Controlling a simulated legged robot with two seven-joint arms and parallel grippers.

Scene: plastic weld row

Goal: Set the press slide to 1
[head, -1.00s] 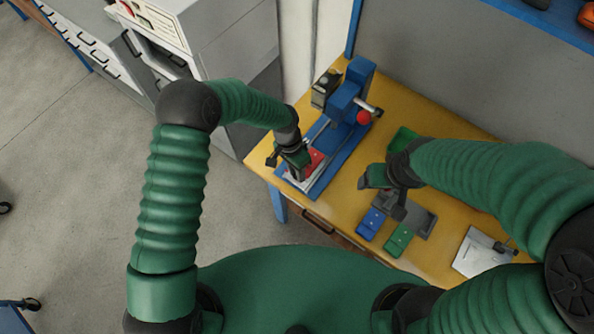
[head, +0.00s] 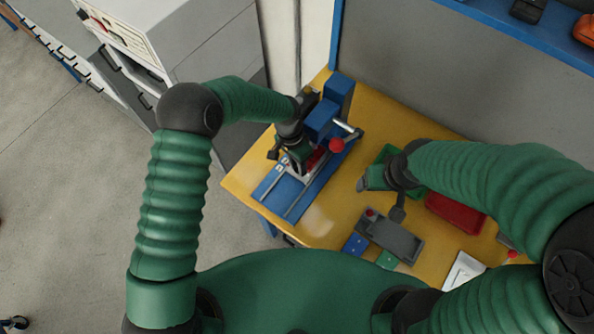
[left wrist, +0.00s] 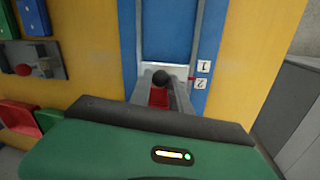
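The blue press (head: 325,120), with a red-knobbed lever (head: 336,145), stands on the yellow table. Its slide runs on two rails over a blue base (head: 270,187). In the left wrist view the slide is a pale plate (left wrist: 148,71) with a red part (left wrist: 158,97) and a black knob (left wrist: 161,77). Labels 1 (left wrist: 203,66) and 2 (left wrist: 200,84) sit beside the rail; a small red mark on the slide's edge lies close to 2. My left gripper (head: 297,160) is at the slide, its fingers on both sides of the knob. My right gripper (head: 378,192) hangs over the table; its opening is unclear.
A grey fixture (head: 398,240), blue and green pieces, a green bin (head: 384,155) and a red bin (head: 455,212) are right of the press. A grey cabinet (head: 205,45) stands behind left. The rails in front of the slide are clear.

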